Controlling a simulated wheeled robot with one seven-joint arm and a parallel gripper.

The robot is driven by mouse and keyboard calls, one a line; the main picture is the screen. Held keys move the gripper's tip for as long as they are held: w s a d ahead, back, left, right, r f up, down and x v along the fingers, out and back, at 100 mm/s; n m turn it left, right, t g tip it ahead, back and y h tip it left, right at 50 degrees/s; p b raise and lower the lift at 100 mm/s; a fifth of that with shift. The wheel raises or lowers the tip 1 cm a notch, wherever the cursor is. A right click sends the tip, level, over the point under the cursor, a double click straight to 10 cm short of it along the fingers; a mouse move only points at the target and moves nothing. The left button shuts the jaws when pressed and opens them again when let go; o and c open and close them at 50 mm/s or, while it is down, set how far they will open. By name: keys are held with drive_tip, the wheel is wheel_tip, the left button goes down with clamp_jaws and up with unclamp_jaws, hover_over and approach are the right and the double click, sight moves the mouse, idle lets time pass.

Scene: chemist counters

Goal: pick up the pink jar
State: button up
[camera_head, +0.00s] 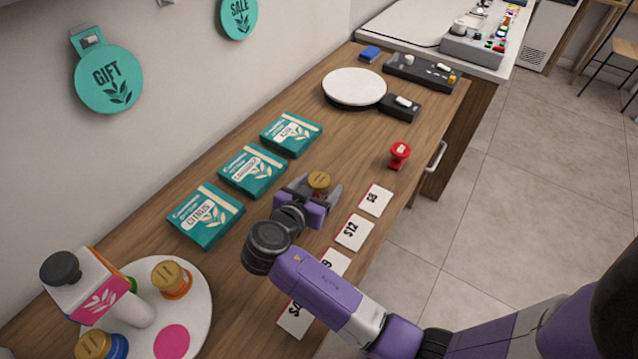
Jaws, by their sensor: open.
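A gold-lidded jar (319,181) stands on the wooden counter, between the fingers of my gripper (313,190). The gripper hides the jar's body, so I cannot see whether it is pink. My gripper is open, with a finger on either side of the jar. I cannot tell whether either finger touches it. No other jar in view looks pink. A flat pink disc (171,342) shows on the round white tray (198,310) at the lower left.
The tray holds an orange jar (172,279), a blue jar (97,346) and a white stand with a box. Teal boxes (252,170) line the wall side. Price cards (355,232) and a red stamp (399,155) lie near the front edge. A round white scale (354,87) stands farther back.

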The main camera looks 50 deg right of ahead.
drive_tip(key=c, duration=1.5)
drive_tip(key=shift+o, duration=0.2)
